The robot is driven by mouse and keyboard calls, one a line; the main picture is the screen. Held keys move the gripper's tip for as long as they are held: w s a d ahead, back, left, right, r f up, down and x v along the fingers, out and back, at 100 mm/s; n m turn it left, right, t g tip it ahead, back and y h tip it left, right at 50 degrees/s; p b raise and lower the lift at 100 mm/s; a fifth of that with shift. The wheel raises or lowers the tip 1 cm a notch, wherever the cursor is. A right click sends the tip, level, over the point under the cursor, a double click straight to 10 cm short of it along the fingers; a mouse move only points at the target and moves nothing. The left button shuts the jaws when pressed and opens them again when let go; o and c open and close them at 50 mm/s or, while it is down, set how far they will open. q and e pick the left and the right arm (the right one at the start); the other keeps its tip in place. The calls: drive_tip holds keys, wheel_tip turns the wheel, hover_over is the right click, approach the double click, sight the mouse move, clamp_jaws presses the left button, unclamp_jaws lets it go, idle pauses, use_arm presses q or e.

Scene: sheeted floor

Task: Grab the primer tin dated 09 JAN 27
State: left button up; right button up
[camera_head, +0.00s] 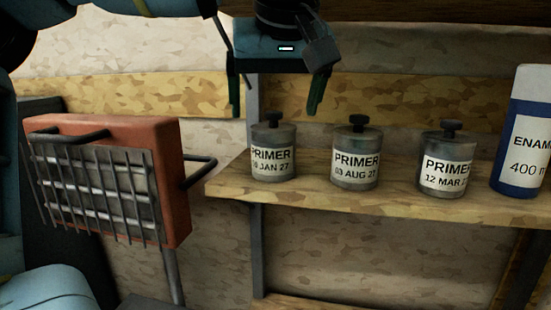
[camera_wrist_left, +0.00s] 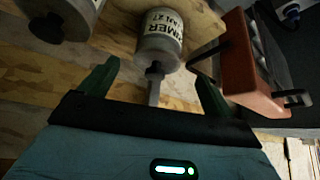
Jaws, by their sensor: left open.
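Three grey primer tins with black knobs stand upright on a wooden shelf (camera_head: 375,200). The left tin (camera_head: 274,177) reads "JAN 27", with its day number unclear. The middle tin (camera_head: 355,182) reads "03 AUG 27", and the right tin (camera_head: 446,187) reads "12 MAR" with the year partly cut off. My left gripper (camera_head: 275,98) is open and empty, with its fingers pointing down above the left tin. In the left wrist view, that tin (camera_wrist_left: 158,50) has its knob between the fingers of my left gripper (camera_wrist_left: 155,88). My right gripper is not in view.
A blue and white enamel can (camera_head: 519,135) stands at the shelf's right end. An orange heater-like box with a metal grille (camera_head: 172,180) stands left of the shelf, close to its left edge. Another tin (camera_wrist_left: 72,18) shows in the left wrist view.

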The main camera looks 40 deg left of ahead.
sight(274, 128)
use_arm(q)
drive_tip(key=shift+w+a+f, duration=0.1)
drive_tip(key=shift+w+f, duration=0.05)
drive_tip(key=shift+f, duration=0.1)
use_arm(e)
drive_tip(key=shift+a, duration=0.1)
use_arm(q)
drive_tip(key=x, duration=0.1)
drive_tip(key=b+x, duration=0.1)
drive_tip(key=x, duration=0.2)
drive_tip(key=shift+w+f+b, duration=0.15)
drive_tip(key=shift+f+b, duration=0.15)
drive_tip(key=shift+f, duration=0.2)
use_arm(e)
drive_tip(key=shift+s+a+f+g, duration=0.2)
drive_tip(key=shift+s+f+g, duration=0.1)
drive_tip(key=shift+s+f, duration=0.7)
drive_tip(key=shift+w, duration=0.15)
use_arm(q)
drive_tip(key=shift+c, duration=0.9)
drive_tip(key=shift+r, duration=0.1)
drive_tip(key=c, duration=1.5)
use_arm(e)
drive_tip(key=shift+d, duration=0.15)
use_arm(q)
drive_tip(key=shift+r, duration=0.1)
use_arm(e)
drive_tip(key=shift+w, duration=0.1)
